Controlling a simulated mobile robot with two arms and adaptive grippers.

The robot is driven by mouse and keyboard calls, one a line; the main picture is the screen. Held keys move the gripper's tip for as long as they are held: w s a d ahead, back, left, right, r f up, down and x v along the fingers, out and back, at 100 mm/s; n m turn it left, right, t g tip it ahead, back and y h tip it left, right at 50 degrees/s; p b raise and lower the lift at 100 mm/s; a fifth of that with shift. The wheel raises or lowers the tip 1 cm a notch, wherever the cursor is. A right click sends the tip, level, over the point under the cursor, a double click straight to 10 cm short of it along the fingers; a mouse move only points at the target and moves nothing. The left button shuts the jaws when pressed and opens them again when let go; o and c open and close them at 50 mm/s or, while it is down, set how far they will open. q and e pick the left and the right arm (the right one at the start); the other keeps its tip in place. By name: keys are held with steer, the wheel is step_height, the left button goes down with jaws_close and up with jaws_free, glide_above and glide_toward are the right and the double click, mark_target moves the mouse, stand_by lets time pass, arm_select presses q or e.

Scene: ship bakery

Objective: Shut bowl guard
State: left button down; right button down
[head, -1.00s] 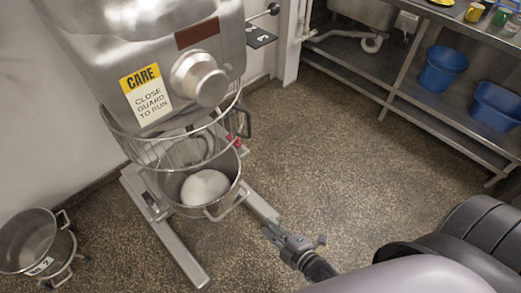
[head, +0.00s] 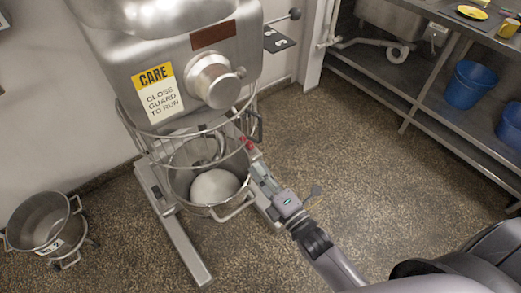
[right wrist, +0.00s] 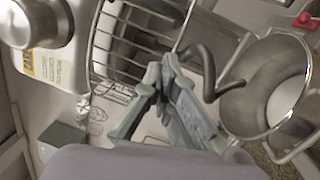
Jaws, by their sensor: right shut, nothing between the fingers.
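The bowl guard (head: 190,133) is a wire ring cage under the mixer head, above the bowl. Its bars also show in the right wrist view (right wrist: 138,44). I cannot tell from these views how far round it is turned. The steel mixer bowl (head: 176,182) holds a pale mass and shows at the right of the wrist view (right wrist: 245,112). My right gripper (head: 252,157) is shut and empty, just right of the bowl and near the guard's right side. Its closed fingertips (right wrist: 165,66) overlap the guard bars in the wrist view, with no clear contact. My left gripper is out of view.
The mixer head (head: 190,65) carries a yellow guard sign. A red knob (head: 247,143) sits near my right fingers. A spare bowl (head: 42,225) stands at the left. A steel shelf table (head: 395,75) with blue tubs stands at the right. Floor between is clear.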

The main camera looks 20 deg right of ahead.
steer(key=w, duration=0.1)
steer(key=w+d+p, duration=0.1)
steer(key=w, duration=0.2)
steer(key=shift+w+d+r, duration=0.25)
steer(key=shift+w+r, duration=0.05)
steer(key=shift+r, duration=0.1)
steer(key=shift+d, duration=0.1)
steer(key=w+d+n+y+b, duration=0.1)
steer(key=w+d+b, duration=0.1)
steer(key=w+d, duration=0.3)
steer(key=shift+d+g+y, duration=0.15)
steer(key=shift+g+y, duration=0.15)
steer(key=shift+f, duration=0.1)
